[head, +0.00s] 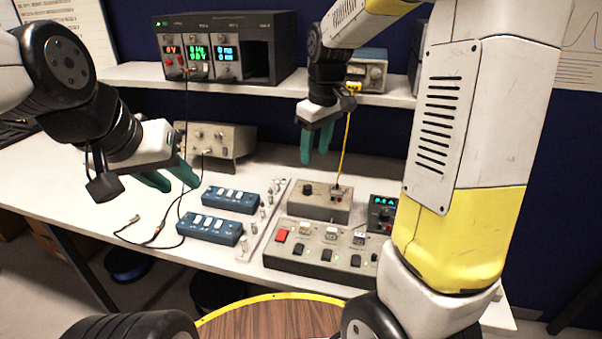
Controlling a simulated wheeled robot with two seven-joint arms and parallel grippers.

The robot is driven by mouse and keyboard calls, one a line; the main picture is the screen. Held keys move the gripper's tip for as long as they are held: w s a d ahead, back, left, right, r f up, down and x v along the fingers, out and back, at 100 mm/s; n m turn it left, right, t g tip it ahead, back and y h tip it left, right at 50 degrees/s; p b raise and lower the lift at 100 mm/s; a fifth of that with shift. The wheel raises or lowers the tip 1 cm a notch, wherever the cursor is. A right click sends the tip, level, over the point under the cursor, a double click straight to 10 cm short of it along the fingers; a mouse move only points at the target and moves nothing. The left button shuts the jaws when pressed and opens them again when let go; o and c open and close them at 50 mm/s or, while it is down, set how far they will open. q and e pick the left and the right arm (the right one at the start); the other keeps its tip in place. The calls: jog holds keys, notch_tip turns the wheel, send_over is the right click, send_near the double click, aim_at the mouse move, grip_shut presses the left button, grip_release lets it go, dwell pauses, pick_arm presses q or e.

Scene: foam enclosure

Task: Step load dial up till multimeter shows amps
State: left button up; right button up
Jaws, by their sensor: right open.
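A beige box (325,207) stands on the bench with a black dial (308,188) on its top, likely the load dial. A yellow lead plugs into this box. A small dark meter (381,213) with a lit cyan display is to its right, partly hidden by my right arm. Its reading is too small to read surely. My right gripper (315,158) is open and empty, its teal fingers pointing down above and behind the dial, apart from it. My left gripper (181,187) is at the left over the bench, teal fingers apart, with nothing between them.
A switch panel (322,256) with a red switch sits in front of the beige box. Two blue switch strips (210,228) lie left of it. A shelf (140,75) behind carries a power supply (225,47). A black cable lies on the left bench.

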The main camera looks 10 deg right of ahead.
jog(key=n+g+h, duration=0.1)
jog(key=n, duration=0.1)
send_over(308, 186)
notch_tip(308, 186, down, 5)
jog(key=shift+s+a+f, duration=0.1)
jog(key=shift+f, duration=4)
grip_shut()
